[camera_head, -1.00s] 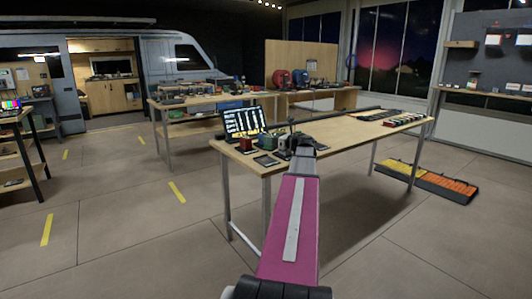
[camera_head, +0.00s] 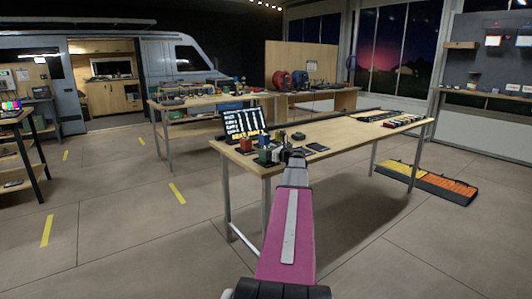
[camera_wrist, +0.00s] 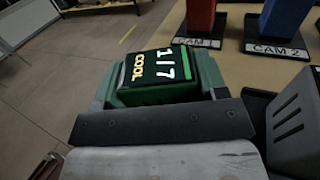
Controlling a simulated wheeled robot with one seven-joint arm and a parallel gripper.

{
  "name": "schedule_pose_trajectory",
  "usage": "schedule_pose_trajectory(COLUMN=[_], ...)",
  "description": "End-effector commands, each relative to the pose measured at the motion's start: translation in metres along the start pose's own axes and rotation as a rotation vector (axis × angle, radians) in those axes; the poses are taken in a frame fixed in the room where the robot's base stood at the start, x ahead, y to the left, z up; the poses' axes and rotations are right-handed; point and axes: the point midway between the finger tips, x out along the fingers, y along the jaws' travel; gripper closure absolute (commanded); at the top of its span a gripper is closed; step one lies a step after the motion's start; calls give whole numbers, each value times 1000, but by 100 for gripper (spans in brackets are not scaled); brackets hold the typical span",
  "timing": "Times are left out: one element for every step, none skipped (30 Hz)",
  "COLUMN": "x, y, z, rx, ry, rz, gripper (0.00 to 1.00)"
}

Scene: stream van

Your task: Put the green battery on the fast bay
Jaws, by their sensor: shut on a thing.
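The green battery (camera_wrist: 165,75) is in the wrist view, in front of my gripper, with a dark top face reading "COOL" and "1/7". In the head view it is a small green patch (camera_head: 264,157) near the workbench's front left corner. My gripper (camera_head: 284,156) is shut on the battery; the grip itself is largely hidden behind the dark bar of the hand. I cannot tell whether the battery touches the bench. No fast bay label is readable.
A red block (camera_wrist: 200,18) stands at the CAM 1 label and a blue block (camera_wrist: 284,20) at CAM 2. A dark slotted block (camera_wrist: 290,125) is close on the right. A lit screen (camera_head: 244,122) stands behind on the workbench (camera_head: 355,136). Open floor lies left.

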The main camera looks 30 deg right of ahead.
Motion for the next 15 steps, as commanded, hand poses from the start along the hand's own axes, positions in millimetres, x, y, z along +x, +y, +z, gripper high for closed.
schedule_pose_trajectory(x=[0,0,0,0,0,0,0,0,0,0,0,0,0,0,0], y=[0,0,0,0,0,0,0,0,0,0,0,0,0,0,0], z=[0,0,-1,-2,-2,-2,-2,-2,-2,-2,-2,-2,-2,-2,-2], rx=[0,0,1,1,1,1,1,1,1,1,1,1,1,1,1], ry=[-1,-1,-1,-1,0,0,0,0,0,0,0,0,0,0,0], rz=[0,0,0,0,0,0,0,0,0,0,0,0,0,0,0], gripper=[68,68,68,68,31,18,9,9,9,9,9,9,9,9,9])
